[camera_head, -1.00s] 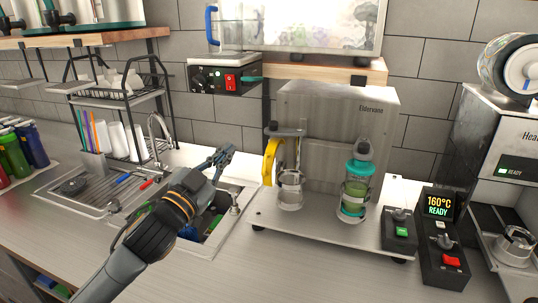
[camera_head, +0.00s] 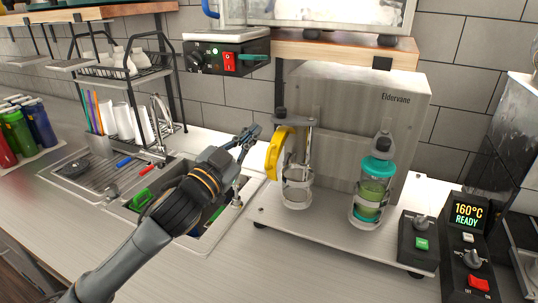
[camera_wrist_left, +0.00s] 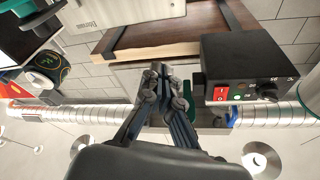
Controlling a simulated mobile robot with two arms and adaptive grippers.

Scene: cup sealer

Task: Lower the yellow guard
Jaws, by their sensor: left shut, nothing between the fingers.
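The yellow guard (camera_head: 274,158) is a curved piece standing upright on the left side of the Eldervane machine (camera_head: 350,120), beside a clear cup holder (camera_head: 296,190). My left gripper (camera_head: 254,131) is just left of the guard, near the height of its top. Its fingers are shut and empty, and they look apart from the guard. The left wrist view also shows the shut fingers (camera_wrist_left: 161,72). I do not see the guard in that view. My right gripper is in neither view.
A green-filled cup with a teal lid (camera_head: 375,180) stands in the machine's right holder. A control box with a red switch (camera_head: 228,60) sits above left. The sink (camera_head: 130,200) lies below my left arm. Button boxes (camera_head: 418,240) stand at right.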

